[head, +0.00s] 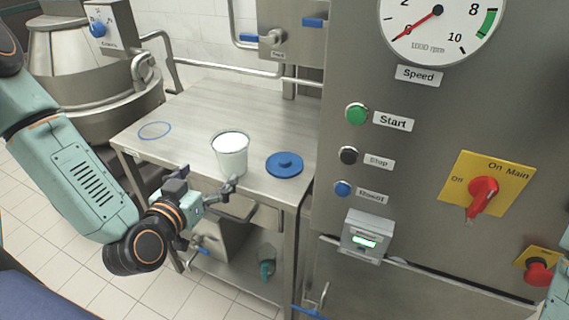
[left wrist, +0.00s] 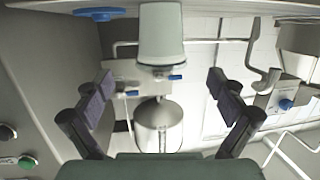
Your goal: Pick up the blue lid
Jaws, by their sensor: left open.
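The blue lid (head: 284,164), a flat disc with a small knob, lies on the right part of the steel table. It shows edge-on at the top left of the left wrist view (left wrist: 100,14). A pale cup (head: 231,155) with white contents stands upright on the table, left of the lid. My left gripper (head: 208,182) is at the table's front edge, in front of the cup and to the left of the lid. Its fingers are wide apart and empty in the left wrist view (left wrist: 160,82). My right gripper is not in view.
The steel table (head: 190,112) is bare at its back and left, apart from a thin blue ring (head: 155,130). The control cabinet (head: 420,130) with buttons and a red switch (head: 482,195) stands close to the lid's right. A steel vessel (head: 90,85) stands at left.

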